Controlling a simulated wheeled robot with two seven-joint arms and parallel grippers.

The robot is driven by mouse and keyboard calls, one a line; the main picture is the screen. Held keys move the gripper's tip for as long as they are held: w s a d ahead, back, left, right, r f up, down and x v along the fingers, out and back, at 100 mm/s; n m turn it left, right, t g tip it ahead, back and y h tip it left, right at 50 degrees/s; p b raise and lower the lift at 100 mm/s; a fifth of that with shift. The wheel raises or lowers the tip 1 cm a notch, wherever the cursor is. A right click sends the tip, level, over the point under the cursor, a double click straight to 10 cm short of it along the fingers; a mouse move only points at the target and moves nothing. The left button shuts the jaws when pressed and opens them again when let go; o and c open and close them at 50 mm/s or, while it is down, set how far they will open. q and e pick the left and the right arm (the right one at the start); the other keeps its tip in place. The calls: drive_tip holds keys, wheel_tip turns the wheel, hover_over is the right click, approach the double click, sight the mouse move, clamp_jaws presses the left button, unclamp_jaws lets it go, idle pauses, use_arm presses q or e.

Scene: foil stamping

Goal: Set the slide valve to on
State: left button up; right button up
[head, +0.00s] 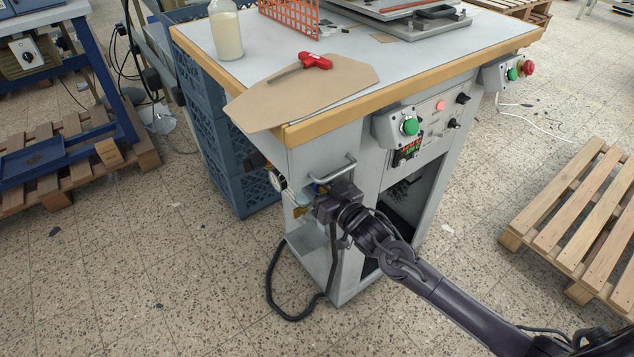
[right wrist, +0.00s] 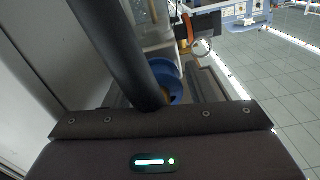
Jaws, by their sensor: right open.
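The slide valve appears to be the blue ring-shaped part (right wrist: 170,78) on the side of the stamping machine, partly hidden in the right wrist view behind a thick black hose. Whether it is set to on or off cannot be told. My right gripper (head: 322,206) is open at the machine's left side panel, close to the small air fittings and below the metal handle. In the head view it covers most of these fittings. Its fingers are hard to make out in both views, and contact with the valve cannot be told. My left gripper is not in view.
A pressure gauge (head: 276,180) sits left of my right gripper. A grey metal handle (head: 338,172) is just above. A black hose (head: 272,285) loops down to the floor. Blue crates (head: 232,160) stand behind, and a wooden pallet (head: 575,215) lies at right.

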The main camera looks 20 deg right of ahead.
drive_tip(key=shift+s+d, duration=0.2)
drive_tip(key=shift+s, duration=0.3)
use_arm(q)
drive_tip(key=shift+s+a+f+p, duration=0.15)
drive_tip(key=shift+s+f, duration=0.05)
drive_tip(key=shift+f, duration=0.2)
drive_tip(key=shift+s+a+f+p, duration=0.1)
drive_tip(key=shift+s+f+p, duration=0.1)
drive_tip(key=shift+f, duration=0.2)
use_arm(e)
drive_tip(key=v, duration=0.6)
drive_tip(key=shift+s, duration=0.35)
drive_tip(key=shift+d, duration=0.1)
